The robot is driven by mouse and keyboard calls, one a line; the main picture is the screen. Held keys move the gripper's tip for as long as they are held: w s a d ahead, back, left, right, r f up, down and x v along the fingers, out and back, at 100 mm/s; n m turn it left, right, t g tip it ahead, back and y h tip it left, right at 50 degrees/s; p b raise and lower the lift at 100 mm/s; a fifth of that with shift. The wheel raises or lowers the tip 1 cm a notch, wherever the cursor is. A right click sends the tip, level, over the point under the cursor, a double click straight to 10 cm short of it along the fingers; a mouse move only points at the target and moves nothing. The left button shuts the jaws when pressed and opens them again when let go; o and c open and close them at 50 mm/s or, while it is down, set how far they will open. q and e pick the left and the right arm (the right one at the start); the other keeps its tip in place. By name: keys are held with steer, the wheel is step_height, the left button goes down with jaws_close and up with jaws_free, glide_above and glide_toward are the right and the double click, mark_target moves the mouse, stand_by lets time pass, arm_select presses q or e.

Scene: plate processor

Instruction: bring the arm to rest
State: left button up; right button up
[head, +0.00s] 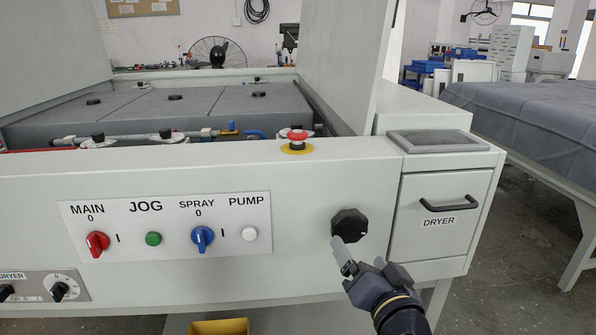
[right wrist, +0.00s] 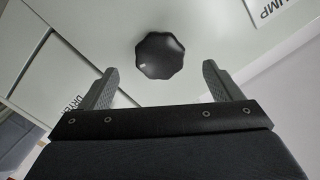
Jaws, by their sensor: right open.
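My right gripper (head: 343,255) is in front of the machine's front panel, just below the black octagonal knob (head: 349,225). In the right wrist view the gripper (right wrist: 160,85) is open, with its two fingers spread apart and nothing between them. The knob (right wrist: 160,55) shows there just beyond the fingertips, roughly centred between the two fingers. I cannot tell whether a finger touches it; the wrist view suggests a gap. My left gripper is in neither view.
The plate processor's panel (head: 300,185) carries a red MAIN switch (head: 97,243), a blue SPRAY switch (head: 202,238) and buttons. A red emergency stop (head: 297,137) sits on the top edge. A DRYER drawer (head: 435,238) is at right. A covered table (head: 535,115) stands farther right.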

steer(key=s+d+f+n+g+y, duration=0.1)
steer(key=s+d+f+n+g, duration=0.15)
steer(key=s+f+g, duration=0.6)
steer(key=s+d+f+n+g+y, duration=0.1)
steer(key=s+d+f+n+g, duration=0.3)
steer(key=s, duration=0.7)
step_height(320, 180, up, 20)
steer(key=m+p, duration=0.2)
steer(key=p, duration=1.9)
steer(key=shift+a+t, duration=0.35)
steer(key=shift+a, duration=0.1)
